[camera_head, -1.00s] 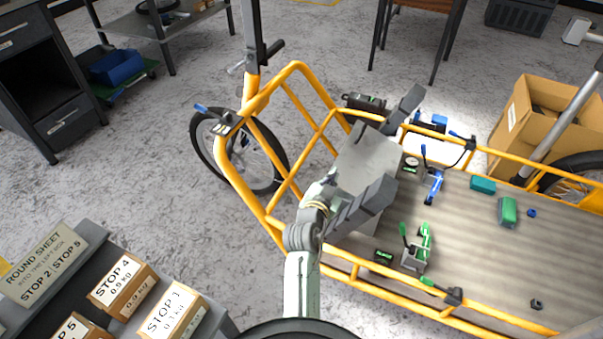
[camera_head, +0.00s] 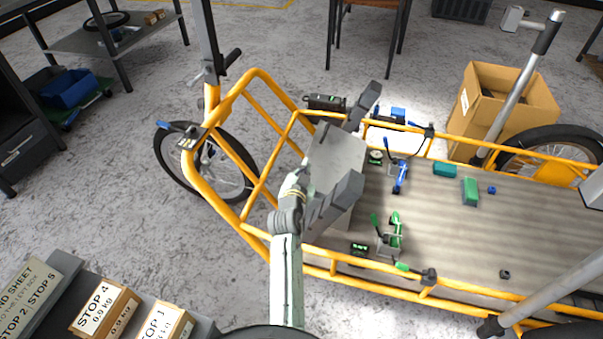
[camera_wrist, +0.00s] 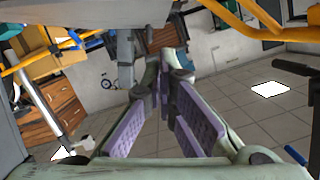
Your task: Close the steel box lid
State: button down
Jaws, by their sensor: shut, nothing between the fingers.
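The steel box (camera_head: 342,160) is at the left end of the cargo bike's bed in the head view. Its pale grey plate, apparently the lid, faces up toward the camera between two dark grey bars. I cannot tell how far the lid stands open, and no box interior shows. My arm reaches up from the bottom of the head view to the box's near left edge. My gripper (camera_wrist: 165,75) shows in the wrist view with its purple-padded fingers together and nothing between them. A grey surface (camera_wrist: 90,12) fills the wrist view's top left, close to the gripper; contact cannot be told.
Yellow rails (camera_head: 253,158) of the bike run left of and in front of the box. Blue and green clamp-like tools (camera_head: 398,175) and small green blocks (camera_head: 470,192) lie on the bed. A cardboard box (camera_head: 500,105) stands beyond. Labelled cartons (camera_head: 105,307) are at lower left.

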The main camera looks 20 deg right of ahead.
jog(key=shift+w+a+f, duration=0.1)
jog(key=shift+a+f, duration=0.15)
jog(key=shift+f, duration=0.45)
jog(key=shift+w+a+f, duration=0.1)
jog(key=shift+a+f, duration=0.1)
jog(key=shift+f, duration=0.45)
jog(key=shift+f, duration=0.1)
jog(key=b, duration=0.1)
jog(key=f+b, duration=0.1)
jog(key=a+f+n+b, duration=0.1)
jog(key=shift+w+f, duration=0.15)
jog(key=shift+w, duration=0.2)
jog(key=shift+r, duration=0.2)
